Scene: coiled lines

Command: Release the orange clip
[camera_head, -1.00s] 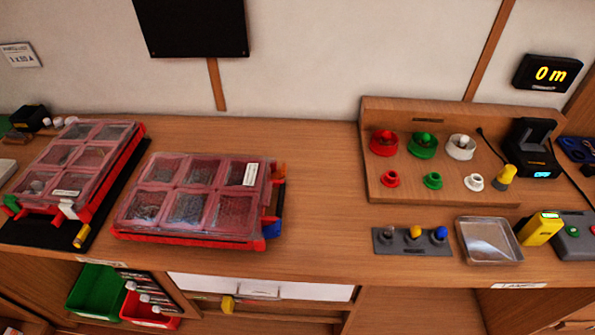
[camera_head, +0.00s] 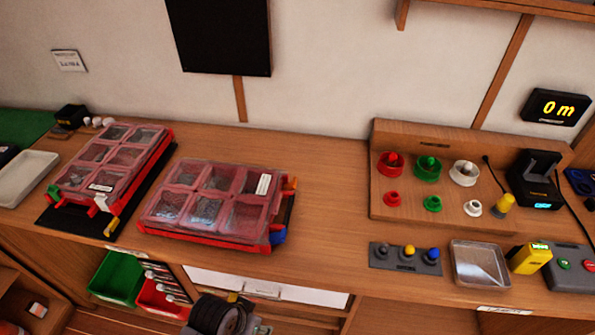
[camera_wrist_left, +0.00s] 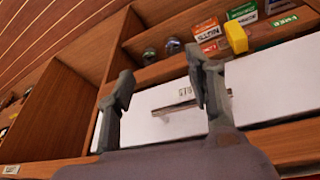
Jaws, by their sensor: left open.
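The orange clip (camera_head: 289,183) is at the upper right corner of the right-hand clear-lidded box (camera_head: 205,205), which lies on the worktop. Whether the clip is fastened is too small to tell. A blue clip (camera_head: 278,237) sits at the same box's lower right corner. My left gripper (camera_wrist_left: 160,80) is open and empty in the left wrist view, with a white drawer front and its metal handle (camera_wrist_left: 182,110) beyond the fingers. In the head view my dark left wrist shows low at the bottom edge, below the worktop and away from the clip. My right gripper is not in view.
A second lidded box (camera_head: 112,165) with green, white and yellow clips stands on a black mat to the left. Green (camera_head: 117,278) and red (camera_head: 160,297) bins sit below the worktop. The worktop right of the right-hand box is clear up to a wooden stand (camera_head: 400,205).

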